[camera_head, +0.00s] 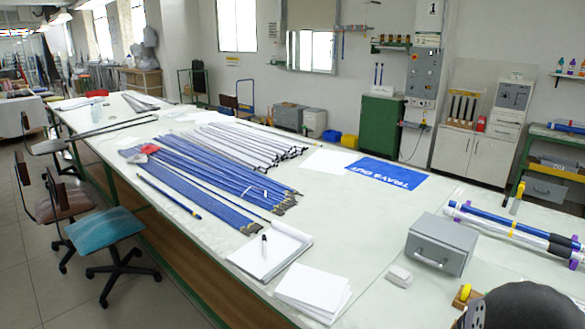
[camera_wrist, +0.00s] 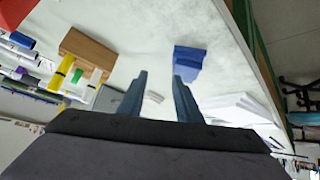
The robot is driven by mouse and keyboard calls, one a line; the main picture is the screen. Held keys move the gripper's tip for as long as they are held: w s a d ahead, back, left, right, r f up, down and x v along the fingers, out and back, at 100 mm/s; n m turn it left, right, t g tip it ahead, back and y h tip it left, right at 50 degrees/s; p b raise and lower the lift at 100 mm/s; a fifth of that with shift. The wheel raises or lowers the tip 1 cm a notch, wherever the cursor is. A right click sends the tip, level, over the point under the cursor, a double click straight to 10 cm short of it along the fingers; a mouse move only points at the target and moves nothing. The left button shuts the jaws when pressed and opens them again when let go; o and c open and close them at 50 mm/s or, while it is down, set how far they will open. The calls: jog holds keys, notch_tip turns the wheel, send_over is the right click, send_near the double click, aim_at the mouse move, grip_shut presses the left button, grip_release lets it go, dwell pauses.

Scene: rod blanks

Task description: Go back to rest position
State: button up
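My gripper (camera_wrist: 160,75) shows in the wrist view with its two dark fingers apart and nothing between them. In that view a blue block (camera_wrist: 190,58) lies on the table beyond the right fingertip. My gripper's fingers cannot be made out in the head view; a dark rounded part at the bottom right looks like part of my arm. Blue rod blanks (camera_head: 205,178) lie in a bundle on the long white table (camera_head: 370,215), with white rods (camera_head: 245,143) behind them. More rods (camera_head: 520,232) lie in holders at the right, also seen in the wrist view (camera_wrist: 22,58).
A grey box (camera_head: 441,243) with a handle stands near the right rods, with a small white block (camera_head: 399,276) by it. A clipboard with a pen (camera_head: 268,250) and a paper stack (camera_head: 312,290) lie near the front edge. A blue sheet (camera_head: 387,173) lies flat farther back. Stools stand left.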

jog(key=s+a+r+g+y+p, duration=0.1)
jog(key=s+a+g, duration=0.3)
jog(key=s+a, duration=0.5)
jog(key=s+a+r+n+g+y+p, duration=0.1)
jog(key=s+a+r+g, duration=0.2)
jog(key=s+a, duration=0.6)
jog(key=shift+s+r+g+y, duration=0.3)
jog(key=shift+s+r+g, duration=0.1)
jog(key=shift+s+g, duration=0.35)
